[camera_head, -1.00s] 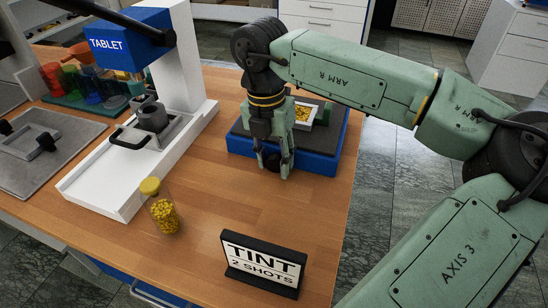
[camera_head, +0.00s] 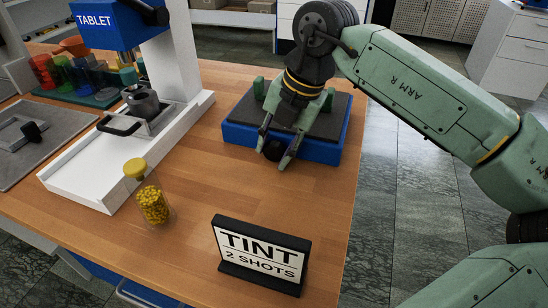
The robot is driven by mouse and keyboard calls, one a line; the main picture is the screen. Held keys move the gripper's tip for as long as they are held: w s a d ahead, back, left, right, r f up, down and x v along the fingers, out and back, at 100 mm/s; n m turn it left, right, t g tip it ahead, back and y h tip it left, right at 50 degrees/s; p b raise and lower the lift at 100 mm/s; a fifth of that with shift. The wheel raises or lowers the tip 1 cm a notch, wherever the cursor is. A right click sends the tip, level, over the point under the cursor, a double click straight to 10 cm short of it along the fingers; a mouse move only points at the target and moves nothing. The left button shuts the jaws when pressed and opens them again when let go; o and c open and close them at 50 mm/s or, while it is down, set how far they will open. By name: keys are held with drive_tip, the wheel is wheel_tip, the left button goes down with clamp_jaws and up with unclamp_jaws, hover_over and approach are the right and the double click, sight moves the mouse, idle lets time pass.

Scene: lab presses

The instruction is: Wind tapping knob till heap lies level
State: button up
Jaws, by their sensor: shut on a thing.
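My gripper (camera_head: 277,152) is at the front edge of the blue tapping base (camera_head: 318,151), with its fingers around a dark round knob (camera_head: 273,151) on that front side. It is shut on the knob, one finger on each side. The dark top plate (camera_head: 335,118) of the base shows to the right of my gripper. My wrist and gripper hide the tray and the yellow heap on the base, so I cannot tell whether the heap is level.
A jar of yellow grains (camera_head: 151,199) with a yellow lid stands at the front. A black sign (camera_head: 262,255) reads "TINT 2 SHOTS". The white tablet press (camera_head: 88,172) stands left, before coloured cups (camera_head: 78,72). Bare wood lies between the press and the base.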

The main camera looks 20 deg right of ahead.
drive_tip(key=shift+s, duration=0.1)
drive_tip(key=o, duration=1.1)
drive_tip(key=shift+o, duration=0.2)
drive_tip(key=shift+r, duration=0.1)
drive_tip(key=v, duration=1.1)
drive_tip(key=shift+d+r, duration=0.3)
drive_tip(key=shift+r, duration=0.05)
drive_tip(key=shift+s, duration=0.1)
